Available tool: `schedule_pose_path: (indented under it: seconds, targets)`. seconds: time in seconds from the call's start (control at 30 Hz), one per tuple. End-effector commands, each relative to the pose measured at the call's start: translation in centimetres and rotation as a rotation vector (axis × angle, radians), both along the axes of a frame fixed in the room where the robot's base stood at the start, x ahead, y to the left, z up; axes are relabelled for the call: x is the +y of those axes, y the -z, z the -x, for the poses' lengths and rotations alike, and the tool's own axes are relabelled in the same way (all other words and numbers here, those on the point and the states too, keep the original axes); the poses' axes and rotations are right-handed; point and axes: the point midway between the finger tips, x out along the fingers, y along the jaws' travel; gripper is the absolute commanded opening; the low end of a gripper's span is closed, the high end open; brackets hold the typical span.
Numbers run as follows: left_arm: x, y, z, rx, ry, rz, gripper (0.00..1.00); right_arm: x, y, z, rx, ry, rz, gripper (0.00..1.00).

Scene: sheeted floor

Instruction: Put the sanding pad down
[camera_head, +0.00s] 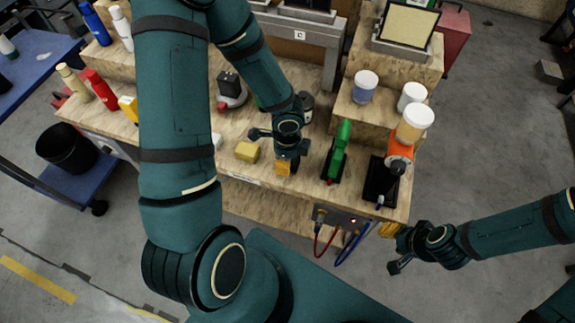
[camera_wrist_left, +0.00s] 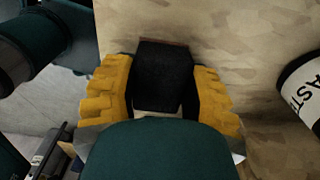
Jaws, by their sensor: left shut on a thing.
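My left gripper (camera_head: 284,169) points down over the front part of the wooden workbench (camera_head: 235,190). In the left wrist view, its yellow fingers (camera_wrist_left: 162,95) are shut on the sanding pad (camera_wrist_left: 163,70), a black block with a thin reddish-brown edge. The pad is right above or on the wooden surface; I cannot tell whether it touches. In the head view the gripper and wrist hide the pad. My right gripper (camera_head: 389,230) is off the bench's front right corner, with its fingers partly hidden by its own wrist; no held thing shows.
A yellow block (camera_head: 247,151) lies left of my left gripper. A green tool (camera_head: 340,145) and an orange-and-black tool (camera_head: 399,157) stand to its right. Jars (camera_head: 415,122) stand on the right-hand steps. A white cylinder with black lettering (camera_wrist_left: 302,90) is in the wrist view.

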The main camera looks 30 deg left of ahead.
Motion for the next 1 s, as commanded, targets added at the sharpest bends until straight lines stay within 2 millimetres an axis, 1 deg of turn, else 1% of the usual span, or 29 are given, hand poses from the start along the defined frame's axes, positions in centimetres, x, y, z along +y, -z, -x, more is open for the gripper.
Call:
schedule_pose_path:
  seconds: [0.03,0.1,0.37,0.4,0.43,0.47,0.73,0.87,1.0]
  targets:
    - [0.0,1.0,0.0,0.000,0.000,0.000,0.07,0.0,1.0,0.1,0.002,-0.002,0.001,0.47]
    - [0.0,1.2,0.0,-0.001,0.001,0.000,0.07,0.1,1.2,0.1,0.004,-0.002,0.001,0.47]
    - [0.0,1.0,0.0,0.000,0.000,0.000,0.07,0.1,1.0,0.1,0.003,-0.003,0.001,0.47]
    - [0.0,1.0,0.0,0.000,0.000,0.000,0.63,0.1,1.0,0.1,0.003,-0.003,0.001,0.47]
    - [0.0,1.0,0.0,0.000,0.000,0.000,0.73,0.1,1.0,0.1,0.003,-0.003,0.001,0.47]
    - [0.0,1.0,0.0,0.000,0.000,0.000,0.75,0.1,1.0,0.1,0.003,-0.003,0.000,0.47]
    - [0.0,1.0,0.0,0.000,0.000,0.000,0.75,0.1,1.0,0.1,0.003,-0.003,0.000,0.47]
    - [0.0,1.4,0.0,0.001,-0.001,0.000,0.75,0.1,1.1,0.2,0.004,-0.005,0.000,0.47]
    - [0.0,-0.4,0.0,-0.001,0.000,-0.001,0.75,0.0,-0.5,0.0,-0.001,-0.001,-0.001,0.47]
